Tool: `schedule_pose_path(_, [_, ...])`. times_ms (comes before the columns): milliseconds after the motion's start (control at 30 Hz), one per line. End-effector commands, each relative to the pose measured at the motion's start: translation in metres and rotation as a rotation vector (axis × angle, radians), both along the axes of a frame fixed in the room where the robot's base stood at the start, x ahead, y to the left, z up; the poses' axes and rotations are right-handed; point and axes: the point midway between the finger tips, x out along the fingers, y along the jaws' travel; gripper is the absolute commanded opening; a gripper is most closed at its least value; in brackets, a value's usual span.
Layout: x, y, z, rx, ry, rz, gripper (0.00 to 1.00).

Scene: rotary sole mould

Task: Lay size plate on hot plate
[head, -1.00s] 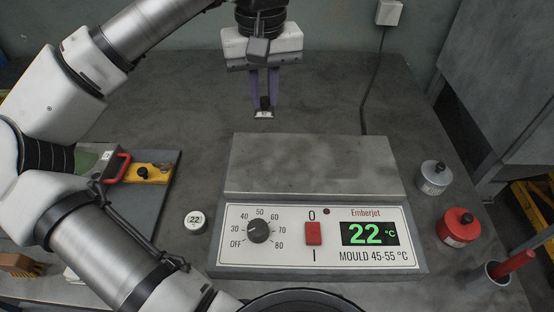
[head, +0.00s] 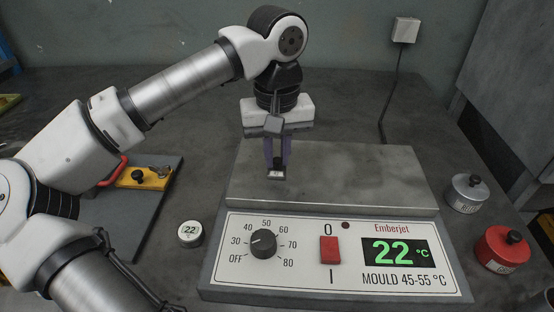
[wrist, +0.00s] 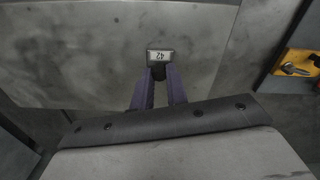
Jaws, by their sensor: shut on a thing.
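The size plate (head: 277,174) is a small dark piece with a pale label. In the wrist view the size plate (wrist: 160,56) reads 42, upside down. My gripper (head: 277,158) has purple fingers and is shut on the plate's dark knob. The hot plate (head: 360,180) is the grey metal slab on top of the Emberjet unit. The size plate is over the left part of the slab; whether it touches the surface I cannot tell. In the wrist view my gripper (wrist: 158,78) is in front of the hot plate (wrist: 90,60).
The Emberjet panel (head: 340,250) has a dial, a red switch and a display reading 22 °C. Grey (head: 465,194) and red (head: 500,250) weights stand right. A yellow block (head: 145,178) lies on a dark board at left.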

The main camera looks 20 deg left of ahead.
Motion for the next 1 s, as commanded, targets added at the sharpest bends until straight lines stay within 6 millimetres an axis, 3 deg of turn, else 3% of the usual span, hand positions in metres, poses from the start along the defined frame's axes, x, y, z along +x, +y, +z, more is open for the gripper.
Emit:
schedule_pose_path(367, [0.0,0.0,-0.005,-0.001,0.0,-0.001,0.0])
schedule_pose_path(400, [0.0,0.0,-0.003,-0.001,0.0,-0.001,0.2])
schedule_pose_path(533, [0.0,0.0,-0.003,0.0,0.0,-0.001,0.37])
schedule_pose_path(833, [0.0,0.0,-0.001,0.0,0.0,0.0,0.37])
schedule_pose_path(1000, [0.001,0.0,0.015,-0.001,-0.003,0.0,0.37])
